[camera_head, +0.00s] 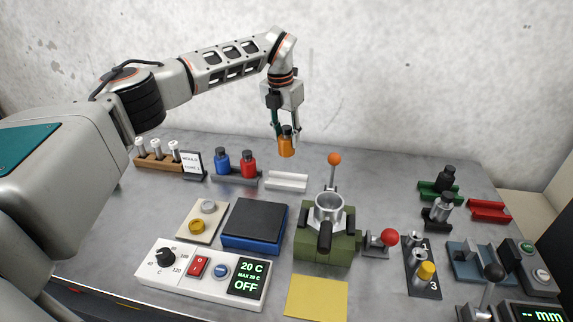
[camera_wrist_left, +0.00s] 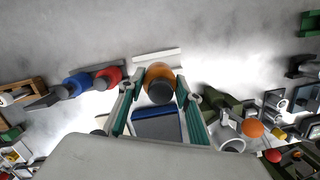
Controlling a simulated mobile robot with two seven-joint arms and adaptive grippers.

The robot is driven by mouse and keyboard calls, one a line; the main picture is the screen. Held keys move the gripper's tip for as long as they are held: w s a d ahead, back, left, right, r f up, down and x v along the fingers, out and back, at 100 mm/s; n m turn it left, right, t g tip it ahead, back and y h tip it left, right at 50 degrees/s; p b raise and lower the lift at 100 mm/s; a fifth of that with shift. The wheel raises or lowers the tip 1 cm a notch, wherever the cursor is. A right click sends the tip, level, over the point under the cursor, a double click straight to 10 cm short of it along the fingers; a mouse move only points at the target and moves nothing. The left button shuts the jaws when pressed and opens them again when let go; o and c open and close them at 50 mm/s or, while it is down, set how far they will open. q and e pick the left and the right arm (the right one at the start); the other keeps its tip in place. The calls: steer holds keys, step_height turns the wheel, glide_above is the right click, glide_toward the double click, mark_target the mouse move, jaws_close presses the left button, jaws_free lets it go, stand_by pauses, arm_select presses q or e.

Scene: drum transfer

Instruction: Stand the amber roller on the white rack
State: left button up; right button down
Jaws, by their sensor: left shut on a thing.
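The amber roller (camera_head: 286,146) is an orange cylinder with a dark top, held upright in the air. My left gripper (camera_head: 286,138) is shut on it; the roller also shows between the fingers in the left wrist view (camera_wrist_left: 159,78). The white rack (camera_head: 287,181) is a low, empty channel on the table, below the roller in the head view. My right gripper is in neither view.
Left of the white rack, a dark rack (camera_head: 236,178) holds a blue roller (camera_head: 222,162) and a red roller (camera_head: 249,164). A green press (camera_head: 325,240) with an orange-knobbed lever (camera_head: 334,160) stands to the right.

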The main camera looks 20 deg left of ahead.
mark_target(286, 158)
arm_select(q)
step_height(286, 158, down, 10)
steer(key=shift+r, duration=0.2)
steer(key=shift+f, duration=0.1)
stand_by(0.3)
steer(key=o, duration=1.4)
steer(key=shift+f, duration=0.1)
steer(key=r, duration=0.4)
steer(key=s+r, duration=0.1)
steer(key=r, duration=0.3)
steer(key=s+r, duration=0.1)
steer(key=r, duration=0.3)
steer(key=shift+a+r, duration=0.1)
steer(key=shift+a, duration=0.1)
